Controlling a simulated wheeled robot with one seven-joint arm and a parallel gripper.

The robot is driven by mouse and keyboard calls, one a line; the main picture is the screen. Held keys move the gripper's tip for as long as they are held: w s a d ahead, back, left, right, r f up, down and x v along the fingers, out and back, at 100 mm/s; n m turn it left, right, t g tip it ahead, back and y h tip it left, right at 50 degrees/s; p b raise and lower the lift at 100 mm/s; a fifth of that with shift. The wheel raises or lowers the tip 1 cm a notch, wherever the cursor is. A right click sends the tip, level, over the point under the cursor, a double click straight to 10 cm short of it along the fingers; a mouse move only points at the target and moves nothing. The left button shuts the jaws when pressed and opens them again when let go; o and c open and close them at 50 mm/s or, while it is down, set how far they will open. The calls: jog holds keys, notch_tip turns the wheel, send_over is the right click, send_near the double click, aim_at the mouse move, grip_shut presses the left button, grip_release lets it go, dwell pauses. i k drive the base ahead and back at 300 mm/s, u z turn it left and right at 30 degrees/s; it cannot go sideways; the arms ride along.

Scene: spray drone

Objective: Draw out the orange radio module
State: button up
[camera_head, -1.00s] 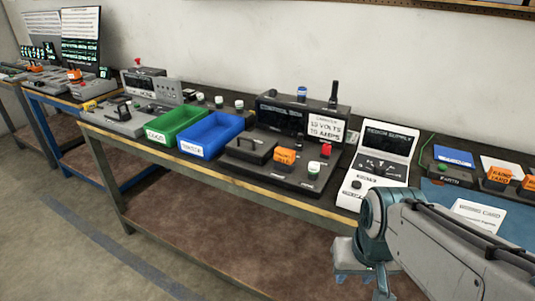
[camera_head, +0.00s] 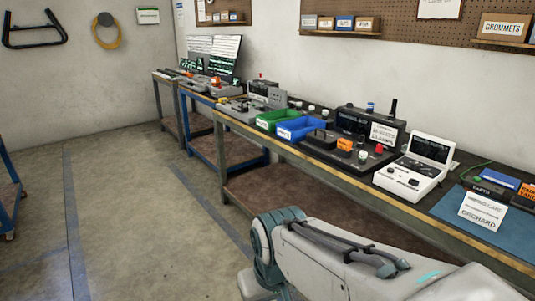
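An orange block (camera_head: 527,192) with dark lettering stands at the right edge of the picture, on the blue mat (camera_head: 450,208) at the near end of the bench. It is cut off by the frame, and I cannot read its lettering fully. A second orange block (camera_head: 345,144) sits on a dark unit farther left. I cannot tell from this view which is the radio module. My arm reaches in from the bottom right, in front of the bench and apart from both blocks. My gripper is below the picture's edge, so its fingers do not show.
A white supply unit (camera_head: 415,166), a blue bin (camera_head: 302,128) and a green bin (camera_head: 274,119) stand along the bench (camera_head: 330,172). A white card (camera_head: 483,210) stands on the mat. Open floor (camera_head: 130,220) lies at the left.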

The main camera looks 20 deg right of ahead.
aim_at(346, 145)
jog(key=u, duration=0.05)
jog(key=k, duration=0.1)
jog(key=u, duration=0.2)
jog(key=i, duration=1.35)
jog(key=z, duration=0.8)
jog(key=i, duration=1.05)
jog(key=z, duration=1.45)
jog(key=i, duration=0.5)
jog(key=z, duration=0.45)
